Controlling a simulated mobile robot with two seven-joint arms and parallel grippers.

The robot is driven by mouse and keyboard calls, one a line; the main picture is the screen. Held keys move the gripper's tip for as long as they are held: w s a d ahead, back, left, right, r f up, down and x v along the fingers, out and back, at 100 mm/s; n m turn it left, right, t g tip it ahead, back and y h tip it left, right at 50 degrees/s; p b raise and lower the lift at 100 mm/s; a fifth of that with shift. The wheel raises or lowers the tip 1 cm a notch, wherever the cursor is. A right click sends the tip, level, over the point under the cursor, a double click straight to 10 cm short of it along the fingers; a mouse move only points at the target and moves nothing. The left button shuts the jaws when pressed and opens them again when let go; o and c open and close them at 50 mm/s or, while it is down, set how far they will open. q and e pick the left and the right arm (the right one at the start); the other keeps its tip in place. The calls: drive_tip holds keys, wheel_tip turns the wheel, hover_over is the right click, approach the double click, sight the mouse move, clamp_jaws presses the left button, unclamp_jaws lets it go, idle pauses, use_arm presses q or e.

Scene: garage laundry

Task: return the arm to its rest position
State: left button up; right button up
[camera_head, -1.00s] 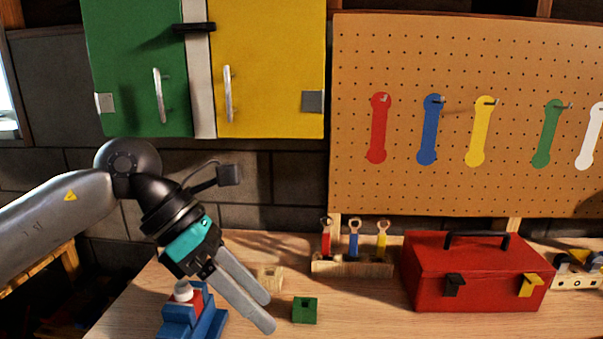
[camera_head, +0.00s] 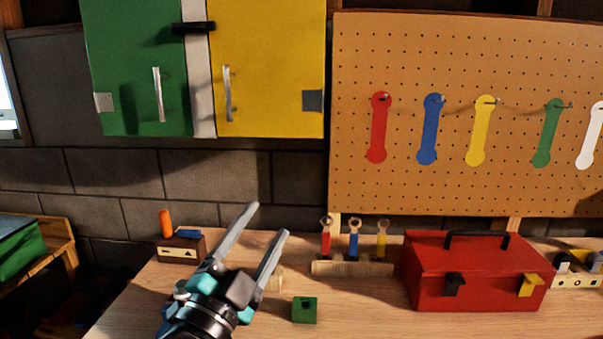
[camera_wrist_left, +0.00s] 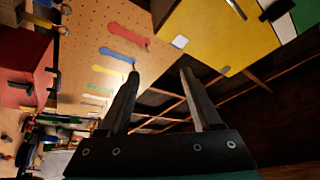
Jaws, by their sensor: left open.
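My left gripper (camera_head: 262,222) is over the left part of the workbench, in the lower middle of the head view. Its two fingers are apart, point up and away from me, and hold nothing. In the left wrist view my left gripper (camera_wrist_left: 160,75) also shows open, with only free space between the fingers. The rest of the left arm is below the head view's lower edge. My right gripper is not in view.
The workbench (camera_head: 365,318) holds a green block (camera_head: 304,310), a wrench rack (camera_head: 352,267), a red toolbox (camera_head: 475,278) and a brown box (camera_head: 180,248). A pegboard (camera_head: 455,50) and cabinets (camera_head: 268,70) are on the wall behind.

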use_arm(q)
drive_tip(key=s+a+f+n+g+y, duration=0.3)
drive_tip(key=a+f+n+g+y, duration=0.15)
drive_tip(key=f, duration=0.55)
drive_tip(key=s+a+f+n+g+y, duration=0.3)
drive_tip(key=a+f+n+y, duration=0.15)
drive_tip(key=f, duration=0.55)
drive_tip(key=s+a+f+n+g, duration=0.1)
drive_tip(key=s+f+n+g, duration=0.1)
drive_tip(key=s+f+g, duration=0.5)
drive_tip(key=s+f+n+g, duration=0.2)
drive_tip(key=s+f, duration=0.4)
drive_tip(key=s, duration=0.5)
wheel_tip(320, 180, down, 23)
drive_tip(key=s+g+b, duration=0.1)
drive_tip(key=s, duration=0.1)
drive_tip(key=s+a+f+g+b, duration=0.1)
drive_tip(key=s+a+f, duration=0.2)
drive_tip(key=s+f, duration=1.2)
drive_tip(key=shift+s, duration=0.45)
drive_tip(key=shift+g, duration=0.25)
